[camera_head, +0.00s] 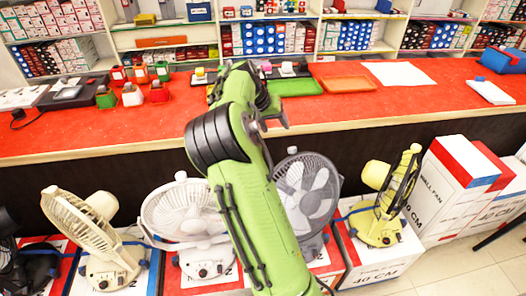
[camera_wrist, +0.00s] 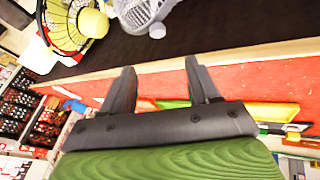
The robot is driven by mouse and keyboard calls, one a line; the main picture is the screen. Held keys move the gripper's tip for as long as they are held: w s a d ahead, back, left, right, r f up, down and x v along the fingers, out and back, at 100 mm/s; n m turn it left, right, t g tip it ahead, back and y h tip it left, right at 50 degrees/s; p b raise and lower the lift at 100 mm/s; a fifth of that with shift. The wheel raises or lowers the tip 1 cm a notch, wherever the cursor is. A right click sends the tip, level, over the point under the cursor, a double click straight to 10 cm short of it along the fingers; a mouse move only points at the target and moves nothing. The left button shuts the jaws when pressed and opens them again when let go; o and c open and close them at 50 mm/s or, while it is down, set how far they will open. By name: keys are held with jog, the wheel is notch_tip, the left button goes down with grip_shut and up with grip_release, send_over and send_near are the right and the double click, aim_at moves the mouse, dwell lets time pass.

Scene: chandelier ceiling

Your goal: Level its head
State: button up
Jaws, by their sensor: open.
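Several desk fans stand in a row on boxes before the counter in the head view. A cream fan (camera_head: 70,215) at the left has its head turned and tipped upward. A white fan (camera_head: 183,210) and a grey fan (camera_head: 308,190) face forward, the grey one partly behind my arm. A yellow fan (camera_head: 408,180) at the right faces sideways; its cage (camera_wrist: 65,22) shows in the wrist view, and the grey fan's edge (camera_wrist: 140,12) is at the top. My gripper (camera_wrist: 160,75) is open and empty, above the counter's front edge, apart from the fans.
Fan boxes (camera_head: 455,190) stand at the right beside clear tiled floor. Stocked shelves are behind.

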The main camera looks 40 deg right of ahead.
aim_at(292, 148)
jog(key=b+x, duration=0.2)
jog(key=x, duration=0.5)
jog(key=b+x, duration=0.2)
jog(key=x, duration=0.6)
jog(key=shift+s+d+f, duration=0.2)
jog(key=shift+d+f, duration=0.05)
grip_shut()
